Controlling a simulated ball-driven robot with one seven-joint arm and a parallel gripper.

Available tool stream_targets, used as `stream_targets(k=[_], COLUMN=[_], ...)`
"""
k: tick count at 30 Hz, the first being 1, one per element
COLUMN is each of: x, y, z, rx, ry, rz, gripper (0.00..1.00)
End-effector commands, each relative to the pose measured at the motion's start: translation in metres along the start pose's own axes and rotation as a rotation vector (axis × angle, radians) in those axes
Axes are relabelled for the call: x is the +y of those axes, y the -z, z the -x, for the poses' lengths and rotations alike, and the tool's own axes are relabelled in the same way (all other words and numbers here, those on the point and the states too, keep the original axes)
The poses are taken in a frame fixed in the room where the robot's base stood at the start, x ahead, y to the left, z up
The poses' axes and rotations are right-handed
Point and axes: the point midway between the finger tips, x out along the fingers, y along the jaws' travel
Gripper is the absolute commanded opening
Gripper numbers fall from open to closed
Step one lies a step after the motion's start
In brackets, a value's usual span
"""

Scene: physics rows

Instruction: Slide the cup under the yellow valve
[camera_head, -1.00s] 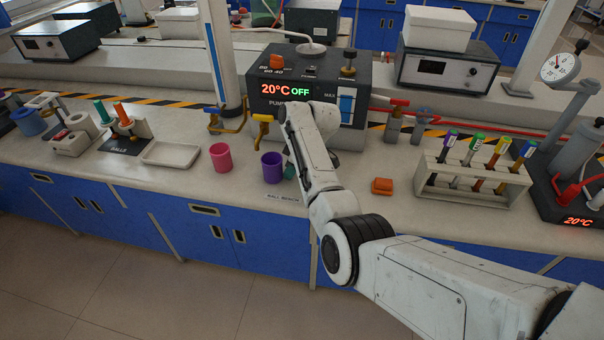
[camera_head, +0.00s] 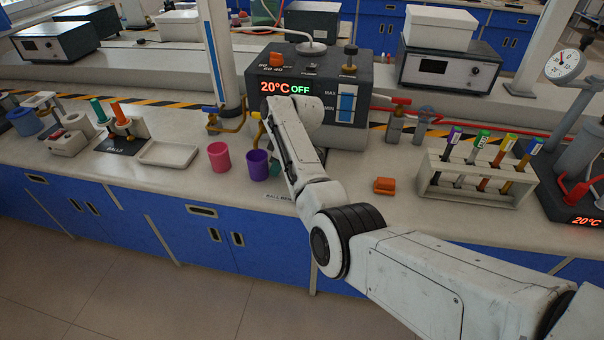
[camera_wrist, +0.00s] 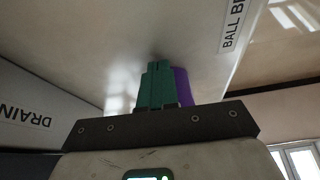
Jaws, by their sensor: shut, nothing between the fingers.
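A purple cup (camera_head: 257,165) stands upright on the bench, just right of a pink cup (camera_head: 219,157). The yellow valve (camera_head: 258,128) is behind the purple cup, on the front of the pump unit, and my arm partly covers it. My gripper (camera_head: 275,168) is low at the purple cup's right side, its green fingers mostly hidden by my arm. In the wrist view, the green fingers (camera_wrist: 157,86) are shut and empty, with the purple cup (camera_wrist: 183,88) showing right beside them; I cannot tell whether they touch.
A blue-handled tap (camera_head: 213,118) stands left of the yellow valve. A white tray (camera_head: 168,153) lies left of the pink cup. An orange block (camera_head: 384,186) and a test tube rack (camera_head: 470,182) are to the right. The bench front edge is close to the cups.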

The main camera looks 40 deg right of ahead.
Motion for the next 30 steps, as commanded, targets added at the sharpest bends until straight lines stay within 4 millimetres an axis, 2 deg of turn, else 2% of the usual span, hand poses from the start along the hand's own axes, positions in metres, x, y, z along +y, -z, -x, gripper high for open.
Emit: stream_targets(k=[7, 21, 30], x=[0.000, 0.000, 0.000], y=[-0.003, -0.022, -0.024], z=[0.003, 0.011, 0.010], rx=[-0.001, -0.001, 0.000], ry=[0.001, 0.001, 0.001], rz=[-0.001, -0.001, 0.000], gripper=[0.00, 0.00, 0.00])
